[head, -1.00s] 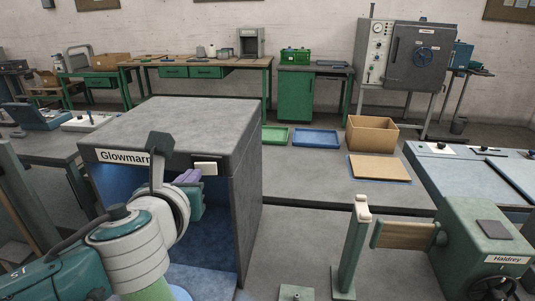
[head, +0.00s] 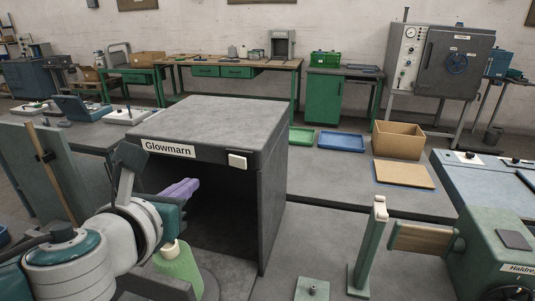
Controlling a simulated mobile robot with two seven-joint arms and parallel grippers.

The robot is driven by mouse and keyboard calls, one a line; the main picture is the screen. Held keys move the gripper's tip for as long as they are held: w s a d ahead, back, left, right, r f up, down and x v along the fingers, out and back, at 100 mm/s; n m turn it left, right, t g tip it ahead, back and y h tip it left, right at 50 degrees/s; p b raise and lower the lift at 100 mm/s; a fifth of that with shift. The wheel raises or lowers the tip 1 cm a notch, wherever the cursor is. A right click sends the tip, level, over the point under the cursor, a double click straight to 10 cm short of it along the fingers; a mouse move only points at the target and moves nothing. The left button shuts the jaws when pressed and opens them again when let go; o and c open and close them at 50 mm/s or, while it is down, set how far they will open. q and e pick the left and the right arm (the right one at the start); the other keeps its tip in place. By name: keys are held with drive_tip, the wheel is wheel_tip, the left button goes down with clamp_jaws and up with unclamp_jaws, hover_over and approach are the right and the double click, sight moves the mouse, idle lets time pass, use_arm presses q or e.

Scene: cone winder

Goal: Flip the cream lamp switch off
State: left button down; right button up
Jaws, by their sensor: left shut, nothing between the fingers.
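The cream lamp switch (head: 237,161) is on the front top edge of the grey Glowmarn booth (head: 215,120), right of its name label. The inside of the booth is dark, with no blue light. My left gripper (head: 193,186), with purple fingers, is shut and empty. It is in front of the booth opening, below and left of the switch and apart from it in the picture. My right gripper is not in view.
A green rounded object (head: 180,270) with a cream top stands below my left gripper. A green post (head: 369,245) and a green Haldrey machine (head: 495,245) stand at the right. A cardboard box (head: 398,140) and trays lie behind. Bare grey surface lies between booth and post.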

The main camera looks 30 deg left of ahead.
use_arm(q)
drive_tip(key=s, duration=0.1)
drive_tip(key=s+r, duration=0.1)
drive_tip(key=s, duration=0.1)
drive_tip(key=shift+s, duration=0.1)
idle(0.5)
